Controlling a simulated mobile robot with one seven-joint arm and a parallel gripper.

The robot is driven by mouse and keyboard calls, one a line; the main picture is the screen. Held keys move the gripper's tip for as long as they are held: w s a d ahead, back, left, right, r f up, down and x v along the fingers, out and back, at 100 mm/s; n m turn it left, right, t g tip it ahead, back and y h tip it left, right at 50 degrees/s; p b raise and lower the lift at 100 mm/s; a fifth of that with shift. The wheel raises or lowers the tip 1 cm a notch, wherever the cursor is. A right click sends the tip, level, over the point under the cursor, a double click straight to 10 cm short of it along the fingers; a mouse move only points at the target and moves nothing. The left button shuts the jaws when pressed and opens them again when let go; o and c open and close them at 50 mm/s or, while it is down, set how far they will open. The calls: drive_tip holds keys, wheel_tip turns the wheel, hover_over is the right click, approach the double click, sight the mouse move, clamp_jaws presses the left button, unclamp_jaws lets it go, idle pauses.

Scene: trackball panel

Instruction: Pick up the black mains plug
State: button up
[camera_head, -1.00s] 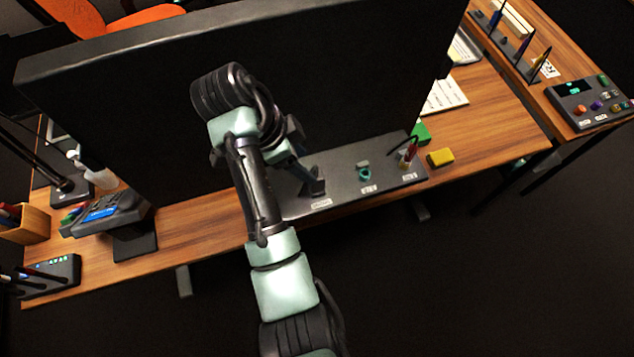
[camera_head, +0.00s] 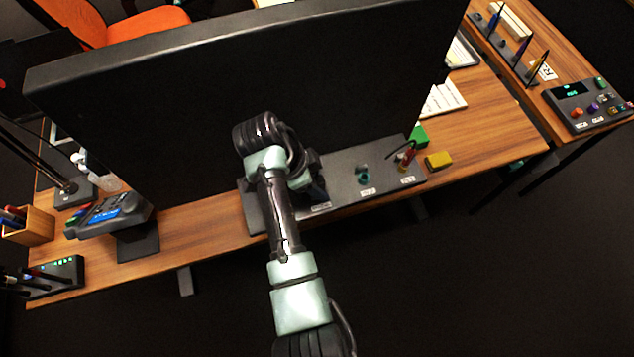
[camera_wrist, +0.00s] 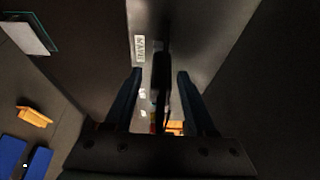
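In the wrist view the black mains plug (camera_wrist: 162,85) shows as a narrow dark shape between the two fingers of my gripper (camera_wrist: 160,74). The fingers are apart, one on each side of it, with a visible gap on the left and a smaller one on the right. A white label reading MAINS (camera_wrist: 138,49) sits on the grey panel just left of the plug. In the head view my arm covers the left part of the grey panel (camera_head: 340,180), and the plug cannot be made out there.
A teal part (camera_head: 363,176) and a red part (camera_head: 406,158) with a black wire stand on the panel to the right. A yellow block (camera_head: 438,160) and a green block (camera_head: 418,136) are beside it. A large black screen (camera_head: 240,90) rises close behind my arm.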

clamp_jaws()
